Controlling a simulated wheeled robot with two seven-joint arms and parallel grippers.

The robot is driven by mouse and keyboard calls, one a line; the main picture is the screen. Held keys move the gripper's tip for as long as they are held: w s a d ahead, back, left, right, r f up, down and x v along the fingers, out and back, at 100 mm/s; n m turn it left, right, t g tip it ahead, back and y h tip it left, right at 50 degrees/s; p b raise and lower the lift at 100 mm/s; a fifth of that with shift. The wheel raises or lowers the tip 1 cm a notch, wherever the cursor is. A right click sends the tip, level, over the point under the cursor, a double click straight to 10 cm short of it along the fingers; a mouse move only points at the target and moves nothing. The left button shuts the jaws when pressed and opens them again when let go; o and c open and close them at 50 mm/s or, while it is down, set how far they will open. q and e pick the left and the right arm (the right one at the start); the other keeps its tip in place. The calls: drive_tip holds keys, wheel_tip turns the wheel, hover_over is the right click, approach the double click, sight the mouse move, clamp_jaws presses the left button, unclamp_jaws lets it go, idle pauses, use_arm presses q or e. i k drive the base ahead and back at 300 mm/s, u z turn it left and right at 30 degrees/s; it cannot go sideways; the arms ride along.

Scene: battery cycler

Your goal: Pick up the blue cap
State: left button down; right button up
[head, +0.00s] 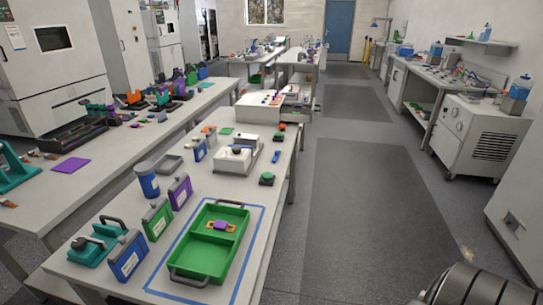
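No separate blue cap stands out clearly in the head view. A small blue piece (276,156) lies farther back near the table's right edge, too small to identify. Neither of my grippers is in view; only a dark part of my own body shows at the bottom right.
A green tray (233,233) holding a purple and orange piece (220,227) sits inside a blue outline. Blue (127,256), green (157,219) and purple (180,191) upright cases stand left of it. A white device (235,159) stands behind. The floor right of the table is clear.

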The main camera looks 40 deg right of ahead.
sight(277, 154)
drive_tip(key=k, duration=1.35)
drive_tip(key=z, duration=0.75)
drive_tip(key=i, duration=0.8)
drive_tip(key=z, duration=1.65)
drive_tip(key=i, duration=3.45)
drive_tip(key=u, duration=0.45)
